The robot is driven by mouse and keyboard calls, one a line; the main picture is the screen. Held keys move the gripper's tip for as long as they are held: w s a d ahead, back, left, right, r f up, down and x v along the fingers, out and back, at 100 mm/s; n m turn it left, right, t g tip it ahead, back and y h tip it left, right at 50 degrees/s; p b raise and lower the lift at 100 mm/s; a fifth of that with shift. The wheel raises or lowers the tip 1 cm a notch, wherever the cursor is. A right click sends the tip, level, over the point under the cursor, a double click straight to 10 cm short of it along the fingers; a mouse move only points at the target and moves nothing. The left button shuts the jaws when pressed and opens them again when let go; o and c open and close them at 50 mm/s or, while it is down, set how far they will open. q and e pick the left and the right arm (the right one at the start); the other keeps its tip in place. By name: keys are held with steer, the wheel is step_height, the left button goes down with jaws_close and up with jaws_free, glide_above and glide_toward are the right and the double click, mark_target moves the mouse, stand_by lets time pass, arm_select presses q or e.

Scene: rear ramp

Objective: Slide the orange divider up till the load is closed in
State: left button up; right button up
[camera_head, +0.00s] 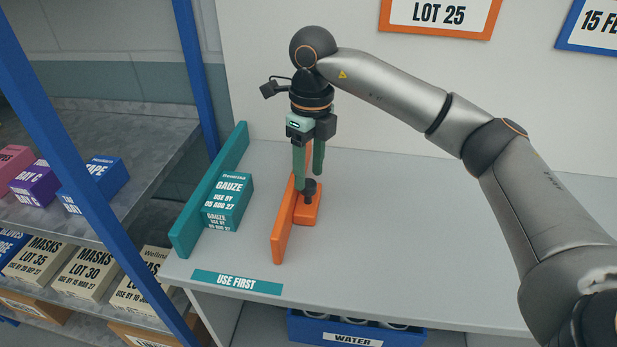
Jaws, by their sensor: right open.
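The orange divider (284,232) stands upright on the grey shelf top, with a flat orange foot (307,213) on its right side and a black knob (310,188) on that foot. The teal gauze box (227,203) stands to its left, against or close to a teal side wall (208,190). A strip of bare shelf shows between the box and the divider. My right gripper (309,180) points down at the knob with its fingers open; whether they touch the knob, I cannot tell. The fingers hide part of the divider's far end. My left gripper is not in view.
A teal "USE FIRST" label (238,282) marks the shelf's front edge. The shelf top (430,240) right of the divider is clear. A blue rack post (90,190) and shelves of boxes stand at left. A blue water crate (354,333) sits below.

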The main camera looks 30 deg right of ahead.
steer(key=shift+f, duration=1.1)
jaws_close()
stand_by(0.7)
